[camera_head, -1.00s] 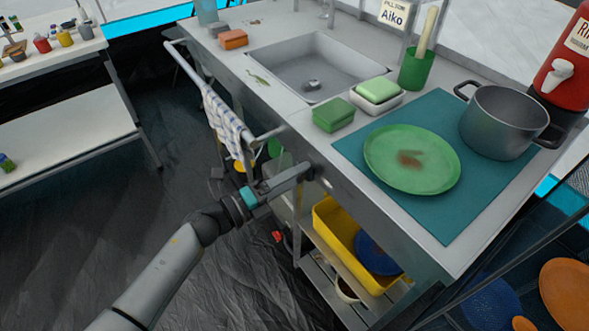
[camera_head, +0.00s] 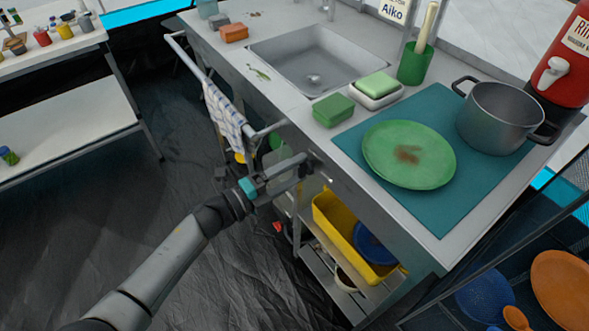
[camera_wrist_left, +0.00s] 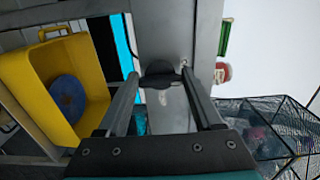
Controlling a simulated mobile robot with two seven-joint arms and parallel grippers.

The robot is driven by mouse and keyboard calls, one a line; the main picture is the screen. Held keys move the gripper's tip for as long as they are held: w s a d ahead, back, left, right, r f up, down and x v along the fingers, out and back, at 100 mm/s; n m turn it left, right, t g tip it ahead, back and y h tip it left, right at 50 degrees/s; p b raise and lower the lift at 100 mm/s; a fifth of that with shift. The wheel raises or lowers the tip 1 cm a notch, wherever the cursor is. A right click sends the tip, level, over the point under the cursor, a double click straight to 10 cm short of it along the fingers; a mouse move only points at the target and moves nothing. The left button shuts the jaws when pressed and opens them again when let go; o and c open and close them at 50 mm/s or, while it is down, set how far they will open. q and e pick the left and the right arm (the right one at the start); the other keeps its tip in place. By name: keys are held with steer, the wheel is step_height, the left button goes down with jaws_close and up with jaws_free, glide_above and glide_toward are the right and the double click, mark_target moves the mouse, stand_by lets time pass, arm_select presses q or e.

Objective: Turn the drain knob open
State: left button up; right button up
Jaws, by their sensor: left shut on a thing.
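The drain knob (camera_wrist_left: 160,75) is a dark round knob on the grey front panel of the sink counter. In the left wrist view it sits between the tips of my two fingers. My left gripper (camera_wrist_left: 160,82) is shut on it. In the head view my left gripper (camera_head: 304,168) reaches the counter's front edge from the left, its fingers turned one above the other, and mostly hides the knob. The metal sink (camera_head: 290,65) is in the counter above, with a small drain fitting (camera_head: 313,79) on its floor. My right gripper is not in view.
A towel rail with a striped towel (camera_head: 226,118) stands out from the counter front. A yellow tub (camera_head: 332,222) sits on the shelf below. A green plate (camera_head: 400,165) and a pot (camera_head: 498,115) stand on the teal mat. The floor at left is clear.

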arm_select(q)
steer(key=o, duration=1.4)
steer(key=shift+c, duration=0.2)
steer(key=shift+a, duration=0.1)
steer(key=p+v, duration=0.2)
steer(key=v, duration=1.3)
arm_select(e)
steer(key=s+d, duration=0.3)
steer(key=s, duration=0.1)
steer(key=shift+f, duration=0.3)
